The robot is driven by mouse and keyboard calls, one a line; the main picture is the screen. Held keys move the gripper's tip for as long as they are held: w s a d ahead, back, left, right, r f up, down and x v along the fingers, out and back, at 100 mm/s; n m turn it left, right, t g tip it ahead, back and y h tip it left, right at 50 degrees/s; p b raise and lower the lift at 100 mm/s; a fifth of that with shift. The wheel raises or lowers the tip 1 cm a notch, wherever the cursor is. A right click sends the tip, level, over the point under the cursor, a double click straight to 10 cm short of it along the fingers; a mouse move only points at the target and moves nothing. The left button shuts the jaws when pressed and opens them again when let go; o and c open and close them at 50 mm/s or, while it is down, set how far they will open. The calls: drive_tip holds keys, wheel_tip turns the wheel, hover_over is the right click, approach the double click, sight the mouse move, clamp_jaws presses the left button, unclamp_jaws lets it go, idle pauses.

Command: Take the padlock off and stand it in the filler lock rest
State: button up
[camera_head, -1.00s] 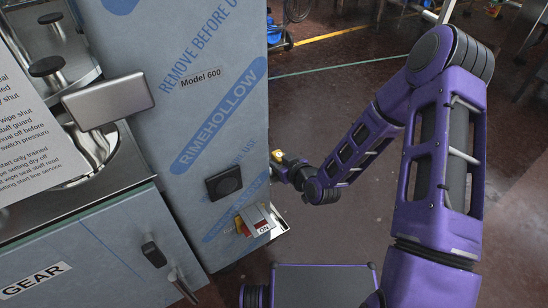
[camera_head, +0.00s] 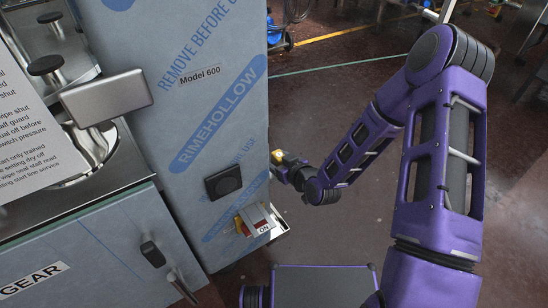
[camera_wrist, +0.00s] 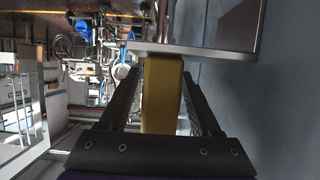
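My gripper (camera_head: 280,160) is beside the right edge of the film-wrapped filler cabinet (camera_head: 222,130). In the wrist view its two fingers (camera_wrist: 162,100) are closed on the sides of a yellow padlock body (camera_wrist: 162,105). In the head view only a bit of yellow (camera_head: 276,156) shows at the gripper tip. The padlock's far end meets the edge of a flat metal ledge (camera_wrist: 205,51); I cannot tell whether they touch or whether this ledge is the lock rest. The shackle is not visible. The switch (camera_head: 257,220), marked ON with red and yellow parts, is on the cabinet front.
The cabinet's flat side (camera_wrist: 285,110) runs close along the right in the wrist view. A silver box (camera_head: 106,97) and a printed sheet (camera_head: 30,140) are at the left. A small metal plate (camera_head: 278,230) juts out by the switch.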

drive_tip(key=shift+o, duration=0.2)
drive_tip(key=p+v, duration=0.9)
drive_tip(key=v, duration=0.8)
drive_tip(key=shift+d, duration=0.2)
drive_tip(key=shift+s, duration=0.1)
